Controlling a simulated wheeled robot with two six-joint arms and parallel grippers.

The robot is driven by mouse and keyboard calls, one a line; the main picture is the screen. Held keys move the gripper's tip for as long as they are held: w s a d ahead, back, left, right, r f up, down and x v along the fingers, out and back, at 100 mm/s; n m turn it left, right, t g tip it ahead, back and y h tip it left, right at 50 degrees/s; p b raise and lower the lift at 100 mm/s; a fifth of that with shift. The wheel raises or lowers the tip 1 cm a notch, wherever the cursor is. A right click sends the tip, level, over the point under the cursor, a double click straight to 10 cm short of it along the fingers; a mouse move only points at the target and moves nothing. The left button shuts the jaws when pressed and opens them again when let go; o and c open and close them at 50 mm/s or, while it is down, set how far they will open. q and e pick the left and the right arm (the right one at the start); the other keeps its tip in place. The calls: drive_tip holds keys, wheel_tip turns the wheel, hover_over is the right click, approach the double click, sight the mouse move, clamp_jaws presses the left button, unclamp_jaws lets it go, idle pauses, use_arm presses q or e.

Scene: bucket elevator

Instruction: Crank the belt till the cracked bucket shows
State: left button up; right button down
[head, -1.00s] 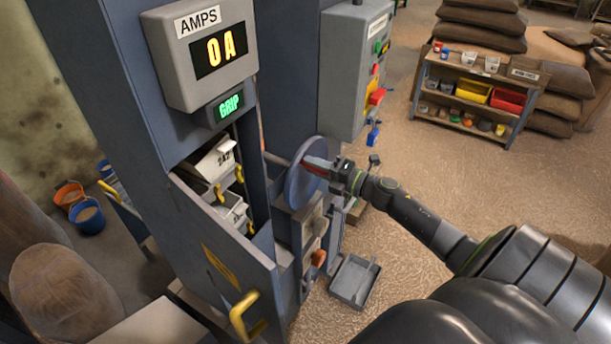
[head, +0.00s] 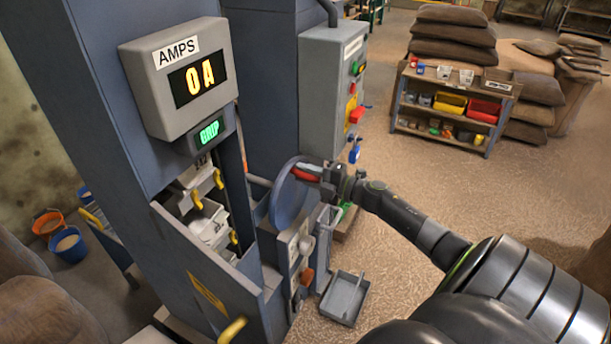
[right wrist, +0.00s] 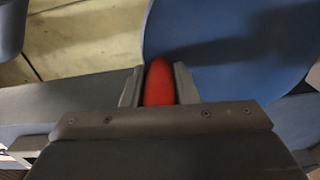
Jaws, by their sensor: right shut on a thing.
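My right gripper (head: 324,177) is shut on the red crank handle (head: 305,174) at the upper right of the blue crank wheel (head: 287,198). In the right wrist view the red handle (right wrist: 160,84) sits between the two fingers, with the blue wheel (right wrist: 215,45) behind. White buckets (head: 207,222) on the belt show in the open hatch of the blue elevator casing (head: 100,90). Yellow clips stand beside them. I see no crack on the visible buckets; their labels are too small to read. My left gripper is not in view.
A grey control box (head: 335,85) stands behind the wheel. A grey tray (head: 343,298) lies on the floor. A shelf (head: 440,140) and sacks stand at the back right.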

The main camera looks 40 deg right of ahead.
drive_tip(key=shift+w+r, duration=0.1)
drive_tip(key=c, duration=1.1)
unclamp_jaws()
drive_tip(key=shift+c, duration=0.2)
drive_tip(key=shift+s+d+f, duration=0.15)
drive_tip(key=shift+s+f, duration=0.05)
drive_tip(key=shift+s, duration=0.15)
drive_tip(key=b+v, duration=0.2)
drive_tip(key=v, duration=1.4)
drive_tip(key=shift+s+r, duration=0.15)
drive_tip(key=shift+s, duration=0.25)
drive_tip(key=shift+d, duration=0.1)
